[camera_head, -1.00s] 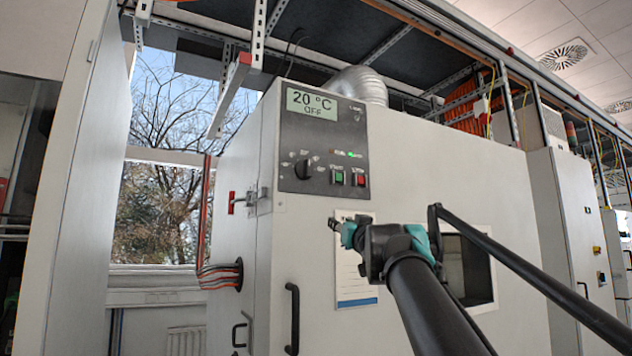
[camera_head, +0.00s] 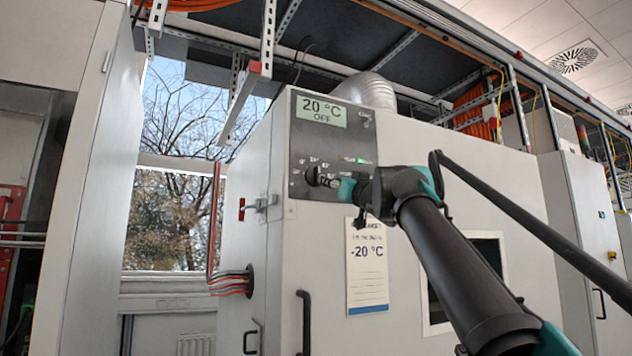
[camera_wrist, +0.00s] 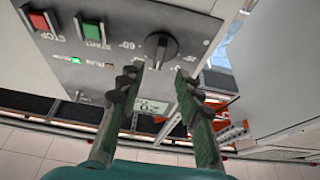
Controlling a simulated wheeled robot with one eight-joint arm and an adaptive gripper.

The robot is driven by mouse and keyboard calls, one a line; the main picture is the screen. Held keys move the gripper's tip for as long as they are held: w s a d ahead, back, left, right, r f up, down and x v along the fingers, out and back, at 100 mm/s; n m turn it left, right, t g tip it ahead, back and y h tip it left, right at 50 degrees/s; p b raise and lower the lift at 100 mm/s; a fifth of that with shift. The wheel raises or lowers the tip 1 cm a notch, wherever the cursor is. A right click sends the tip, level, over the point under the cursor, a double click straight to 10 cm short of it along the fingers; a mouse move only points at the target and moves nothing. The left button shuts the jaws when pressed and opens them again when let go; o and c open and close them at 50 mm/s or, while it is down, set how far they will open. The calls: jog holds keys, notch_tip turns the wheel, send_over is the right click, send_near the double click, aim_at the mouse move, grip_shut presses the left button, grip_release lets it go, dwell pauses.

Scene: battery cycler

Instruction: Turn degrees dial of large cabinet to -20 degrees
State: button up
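The large cabinet (camera_head: 390,150) has a dark control panel (camera_head: 300,140) with a display (camera_head: 321,111) reading 20 °C and OFF. The black degrees dial (camera_head: 312,176) is at the panel's lower left, partly hidden by my gripper in the head view. In the wrist view the dial (camera_wrist: 160,48) appears upside down, just beyond and between the fingertips, with a 60° mark beside it. My gripper (camera_wrist: 158,82) is open, fingers on either side of the line to the dial. I see no clear contact. In the head view my gripper (camera_head: 334,183) points left at the dial.
A green START button (camera_wrist: 92,32) and a red STOP button (camera_wrist: 38,20) sit beside the dial. A paper note (camera_head: 367,265) reading -20 °C hangs below the panel. A door handle (camera_head: 304,322) and cables (camera_head: 232,281) are lower left.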

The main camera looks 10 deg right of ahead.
aim_at(317, 175)
jog(key=x, duration=0.8)
grip_shut()
